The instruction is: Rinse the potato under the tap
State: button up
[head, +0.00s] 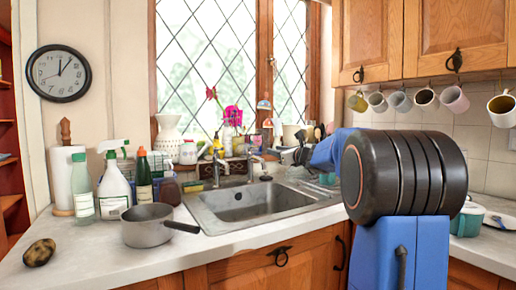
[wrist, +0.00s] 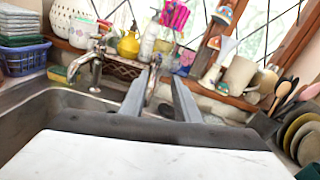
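A brown, dark-patched potato (head: 39,252) lies on the left end of the pale counter in the head view. It does not show in the wrist view. The metal tap (head: 223,172) stands behind the steel sink; it also shows in the wrist view (wrist: 92,62). No water is visible running from it. My gripper (head: 284,157) is above the right part of the sink, far to the right of the potato. In the wrist view my gripper (wrist: 164,84) has its two fingers apart with nothing between them.
The sink basin (head: 250,205) looks empty. A grey saucepan (head: 147,225) with its handle toward the sink stands right of the potato. Several bottles (head: 114,187) stand behind the pan. Mugs (head: 425,98) hang under the cupboard. The counter's front left is mostly clear.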

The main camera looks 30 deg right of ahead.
jog(key=w, duration=1.1)
jog(key=w+a, duration=0.1)
jog(key=w, duration=0.4)
jog(key=shift+w, duration=0.2)
grip_shut()
